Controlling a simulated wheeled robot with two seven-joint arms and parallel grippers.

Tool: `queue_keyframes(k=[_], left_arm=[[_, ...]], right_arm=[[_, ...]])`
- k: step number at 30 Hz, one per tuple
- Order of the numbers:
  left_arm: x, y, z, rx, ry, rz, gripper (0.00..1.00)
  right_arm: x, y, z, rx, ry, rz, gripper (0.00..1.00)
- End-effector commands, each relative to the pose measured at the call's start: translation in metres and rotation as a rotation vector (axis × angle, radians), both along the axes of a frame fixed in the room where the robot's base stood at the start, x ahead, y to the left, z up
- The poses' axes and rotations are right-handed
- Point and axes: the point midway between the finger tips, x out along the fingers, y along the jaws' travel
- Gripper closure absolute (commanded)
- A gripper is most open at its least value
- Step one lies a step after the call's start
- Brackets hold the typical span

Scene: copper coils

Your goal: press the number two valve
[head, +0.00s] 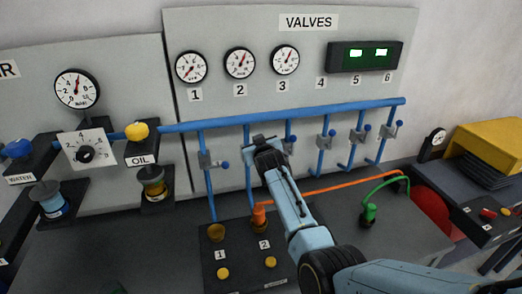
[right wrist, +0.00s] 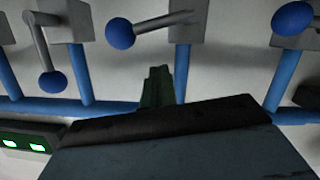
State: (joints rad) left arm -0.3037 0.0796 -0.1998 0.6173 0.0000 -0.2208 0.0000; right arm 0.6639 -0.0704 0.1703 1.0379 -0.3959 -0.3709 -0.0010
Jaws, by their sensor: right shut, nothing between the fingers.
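The number two valve's body is hidden behind my right gripper in the head view; its blue pipe (head: 249,190) shows below, under the "2" label (head: 240,90). My right gripper (head: 260,142) is shut and empty, in front of the valve row. In the right wrist view the gripper's dark tip (right wrist: 157,88) points at the panel between blue pipes. A grey valve with a blue ball handle (right wrist: 120,33) is just past the tip; I cannot tell its number or whether there is contact. My left gripper is out of view.
The number one valve (head: 206,160) is just left of my gripper, and the number three valve (head: 289,144) is just right. A blue header pipe (head: 310,114) runs above. Below are a black box with yellow buttons (head: 222,272) and an orange hose (head: 335,187).

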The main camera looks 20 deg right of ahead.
Motion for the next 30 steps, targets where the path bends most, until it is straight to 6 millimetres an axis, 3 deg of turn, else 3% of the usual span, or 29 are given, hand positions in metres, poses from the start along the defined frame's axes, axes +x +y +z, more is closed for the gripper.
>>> queue_keyframes(k=[18,30], left_arm=[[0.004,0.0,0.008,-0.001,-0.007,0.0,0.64],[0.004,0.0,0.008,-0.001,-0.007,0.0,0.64]], right_arm=[[-0.077,0.017,0.02,0.0,0.0,0.0,1.0],[-0.095,0.02,0.025,-0.001,0.0,0.0,1.0]])
